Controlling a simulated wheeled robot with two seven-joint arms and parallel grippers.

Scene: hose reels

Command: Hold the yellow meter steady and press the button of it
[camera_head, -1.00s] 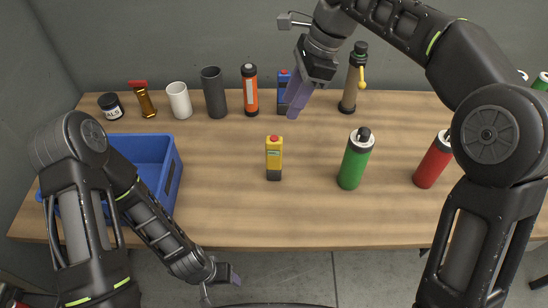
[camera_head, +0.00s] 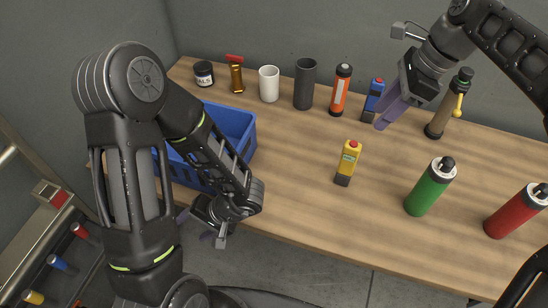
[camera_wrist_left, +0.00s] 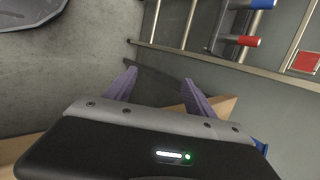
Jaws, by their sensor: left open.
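The yellow meter (camera_head: 348,163) stands upright on the wooden table, with a red button (camera_head: 353,144) on top and a dark base. Nothing touches it. My left gripper (camera_head: 202,230) is open and empty, low in front of the table's front edge, left of the meter. In the left wrist view its two purple fingers (camera_wrist_left: 157,88) are spread apart, with no meter in sight. My right gripper (camera_head: 390,112) is above the back of the table, right of and behind the meter. Its fingers overlap in the picture, so their opening cannot be told.
A blue crate (camera_head: 234,122) stands at the table's left, partly behind my left arm. A blue meter (camera_head: 373,98), orange flashlight (camera_head: 340,90) and cups line the back. A green bottle (camera_head: 428,188) and red bottle (camera_head: 515,212) stand right. A rack (camera_head: 50,215) is at lower left.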

